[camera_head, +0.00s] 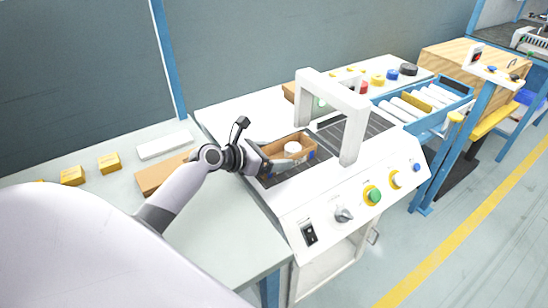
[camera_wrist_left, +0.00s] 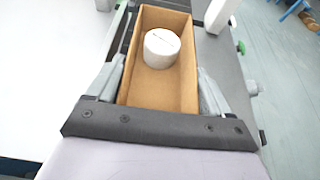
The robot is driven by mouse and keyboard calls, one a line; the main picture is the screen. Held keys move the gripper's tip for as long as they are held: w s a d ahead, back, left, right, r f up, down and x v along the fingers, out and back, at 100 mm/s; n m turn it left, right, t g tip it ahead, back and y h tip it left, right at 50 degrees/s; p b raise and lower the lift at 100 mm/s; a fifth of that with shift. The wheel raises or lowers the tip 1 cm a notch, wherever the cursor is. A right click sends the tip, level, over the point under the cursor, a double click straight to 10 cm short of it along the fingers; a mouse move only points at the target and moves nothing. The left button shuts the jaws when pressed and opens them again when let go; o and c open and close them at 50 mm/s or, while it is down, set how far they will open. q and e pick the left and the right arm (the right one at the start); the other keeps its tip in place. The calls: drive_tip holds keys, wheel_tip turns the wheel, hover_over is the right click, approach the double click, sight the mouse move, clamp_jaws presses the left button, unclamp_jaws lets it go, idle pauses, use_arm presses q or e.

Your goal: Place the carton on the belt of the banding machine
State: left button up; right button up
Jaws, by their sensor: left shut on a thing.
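An open brown carton (camera_head: 296,143) with a white round item (camera_head: 292,148) inside is at the near end of the dark belt (camera_head: 298,170) of the white banding machine (camera_head: 330,192). My left gripper (camera_head: 262,161) is shut on the carton, with one finger along each long side. In the left wrist view the carton (camera_wrist_left: 148,90) lies between the fingers, and the white item (camera_wrist_left: 161,48) stands in it. I cannot tell whether the carton's underside touches the belt. The machine's white arch (camera_head: 335,100) stands just beyond the carton. My right gripper is not in view.
A pale table at left holds yellow blocks (camera_head: 109,162), a white slab (camera_head: 165,145) and a brown flat piece (camera_head: 160,176). Knobs and a green button (camera_head: 374,195) are on the machine's front. A roller conveyor (camera_head: 408,106) lies beyond the arch.

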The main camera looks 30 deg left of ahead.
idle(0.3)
use_arm(q)
drive_tip(key=o, duration=0.8)
drive_tip(key=shift+f, duration=0.1)
drive_tip(key=p+v, duration=0.1)
drive_tip(key=v, duration=1.1)
drive_tip(key=shift+s, duration=0.1)
